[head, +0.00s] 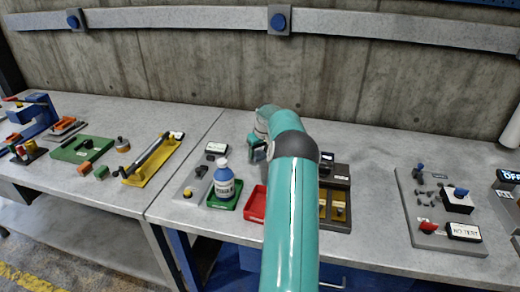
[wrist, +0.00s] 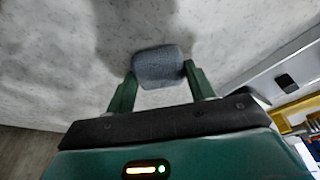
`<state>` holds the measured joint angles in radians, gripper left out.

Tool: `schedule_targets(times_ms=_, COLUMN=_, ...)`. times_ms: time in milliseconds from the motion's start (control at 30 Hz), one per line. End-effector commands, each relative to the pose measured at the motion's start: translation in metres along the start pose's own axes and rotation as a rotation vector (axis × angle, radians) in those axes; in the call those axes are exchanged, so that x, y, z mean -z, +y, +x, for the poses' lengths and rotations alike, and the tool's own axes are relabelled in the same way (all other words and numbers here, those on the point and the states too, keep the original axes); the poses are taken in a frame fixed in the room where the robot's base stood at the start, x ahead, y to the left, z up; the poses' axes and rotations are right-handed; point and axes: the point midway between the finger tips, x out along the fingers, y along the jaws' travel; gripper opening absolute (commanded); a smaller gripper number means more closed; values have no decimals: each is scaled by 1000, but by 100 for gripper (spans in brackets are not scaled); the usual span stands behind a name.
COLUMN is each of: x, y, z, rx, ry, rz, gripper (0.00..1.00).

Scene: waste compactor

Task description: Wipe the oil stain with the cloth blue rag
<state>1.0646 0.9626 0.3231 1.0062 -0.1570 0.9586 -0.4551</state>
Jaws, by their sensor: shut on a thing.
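In the wrist view, my gripper (wrist: 159,76) is shut on the blue-grey cloth rag (wrist: 160,62), with a green finger at each side of it. The rag is close to the pale speckled bench surface; I cannot tell whether it touches. Dark patches lie on the surface around the rag; I cannot tell whether they are shadow or the oil stain.
A grey panel with a red switch (head: 430,226) is at the right.

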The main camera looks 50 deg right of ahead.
Motion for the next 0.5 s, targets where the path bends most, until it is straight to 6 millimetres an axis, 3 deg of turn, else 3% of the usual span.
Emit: schedule_targets(times_ms=500, x=-9, y=-9, z=0, rx=5, ry=-7, rz=0, gripper=36)
